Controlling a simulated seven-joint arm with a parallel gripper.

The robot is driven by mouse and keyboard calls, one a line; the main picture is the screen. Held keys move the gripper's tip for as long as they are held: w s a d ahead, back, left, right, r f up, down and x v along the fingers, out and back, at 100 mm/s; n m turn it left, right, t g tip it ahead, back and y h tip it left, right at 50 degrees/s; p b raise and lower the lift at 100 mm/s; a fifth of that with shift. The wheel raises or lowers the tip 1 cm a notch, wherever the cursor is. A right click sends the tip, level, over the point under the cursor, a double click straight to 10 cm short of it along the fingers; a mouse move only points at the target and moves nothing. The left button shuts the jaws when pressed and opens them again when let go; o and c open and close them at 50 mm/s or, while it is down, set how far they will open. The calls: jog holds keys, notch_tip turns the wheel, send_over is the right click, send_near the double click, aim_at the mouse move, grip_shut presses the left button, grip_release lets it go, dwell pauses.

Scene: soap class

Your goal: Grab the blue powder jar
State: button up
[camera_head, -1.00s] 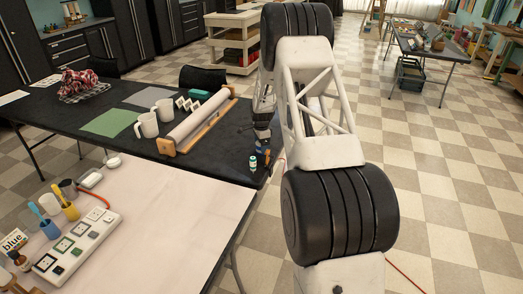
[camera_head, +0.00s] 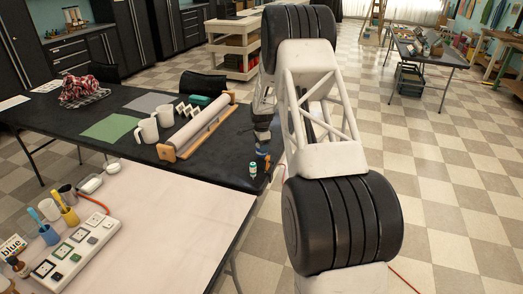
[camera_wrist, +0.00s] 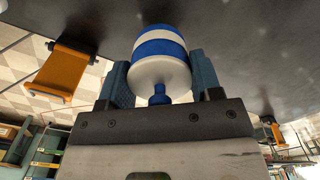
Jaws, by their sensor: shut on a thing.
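The blue powder jar (camera_wrist: 160,62) shows in the wrist view as a round body with blue and white bands and a small blue knob facing the camera. My gripper (camera_wrist: 161,82) has one blue-grey finger on each side of it and is shut on it. The dark surface lies just behind the jar; I cannot tell whether they touch. In the head view my gripper (camera_head: 263,151) is low over the right end of the black table (camera_head: 220,172), partly hidden by my arm. The held jar is not clear there.
A small teal-and-white bottle (camera_head: 253,169) stands near the table's right edge, close to my gripper. A long grey roller on a wooden stand (camera_head: 200,132) and two white mugs (camera_head: 147,131) are to the left. A power strip (camera_head: 75,250) lies on the pale front table.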

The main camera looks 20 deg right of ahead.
notch_tip(320, 180, up, 8)
jog(key=shift+f, duration=0.1)
